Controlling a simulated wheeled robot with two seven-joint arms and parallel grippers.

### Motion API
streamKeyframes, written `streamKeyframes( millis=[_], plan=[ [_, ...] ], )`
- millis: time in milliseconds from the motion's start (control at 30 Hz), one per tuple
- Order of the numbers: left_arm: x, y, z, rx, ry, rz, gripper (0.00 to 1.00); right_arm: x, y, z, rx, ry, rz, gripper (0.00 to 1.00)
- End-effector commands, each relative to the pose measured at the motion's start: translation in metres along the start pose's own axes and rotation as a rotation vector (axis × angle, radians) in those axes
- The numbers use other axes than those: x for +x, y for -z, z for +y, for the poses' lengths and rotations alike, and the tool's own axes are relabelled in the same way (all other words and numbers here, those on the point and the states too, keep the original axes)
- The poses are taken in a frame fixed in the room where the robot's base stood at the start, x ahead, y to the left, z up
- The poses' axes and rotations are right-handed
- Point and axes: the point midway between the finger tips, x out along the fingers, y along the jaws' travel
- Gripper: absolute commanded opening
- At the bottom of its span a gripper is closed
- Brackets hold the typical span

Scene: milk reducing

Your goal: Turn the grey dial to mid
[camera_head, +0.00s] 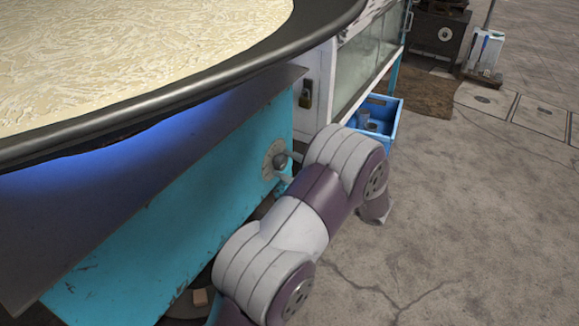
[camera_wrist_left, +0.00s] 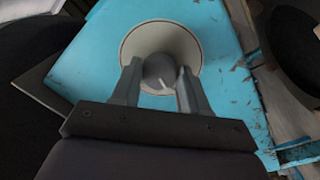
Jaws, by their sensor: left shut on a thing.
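The grey dial (camera_wrist_left: 160,72) sits on a round pale plate (camera_wrist_left: 133,45) on the turquoise panel (camera_wrist_left: 88,62). A short white mark shows on the dial, pointing toward the lower right in the left wrist view. My left gripper (camera_wrist_left: 158,82) has one finger on each side of the dial and is shut on it. In the head view the dial (camera_head: 281,161) shows on the right part of the turquoise panel (camera_head: 170,225), with my left gripper (camera_head: 287,168) at it and mostly hidden by my arm. My right gripper is not in view.
A wide dark-rimmed pan (camera_head: 200,92) of pale milk stands above the panel, with a blue glow beneath it. A blue crate (camera_head: 390,120) and a white glass-fronted cabinet (camera_head: 365,65) are behind my arm. The concrete floor (camera_head: 470,220) at right is clear.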

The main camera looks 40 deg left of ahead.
Motion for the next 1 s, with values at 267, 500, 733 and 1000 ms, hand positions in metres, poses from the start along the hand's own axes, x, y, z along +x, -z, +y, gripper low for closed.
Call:
streamKeyframes(
  millis=[267, 500, 733, 1000],
  plan=[
    [0.0, -0.001, -0.001, -0.01, 0.001, 0.0, 0.14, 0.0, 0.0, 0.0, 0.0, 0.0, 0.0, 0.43],
    [0.0, -0.001, -0.001, -0.009, 0.001, 0.0, 0.57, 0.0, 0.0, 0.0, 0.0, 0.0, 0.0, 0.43],
    [0.0, 0.0, -0.001, -0.01, 0.001, 0.0, 0.69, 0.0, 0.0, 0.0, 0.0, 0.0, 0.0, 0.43],
    [-0.027, 0.003, 0.004, -0.008, -0.004, -0.004, 0.69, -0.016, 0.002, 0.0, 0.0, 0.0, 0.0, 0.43]
  ],
)
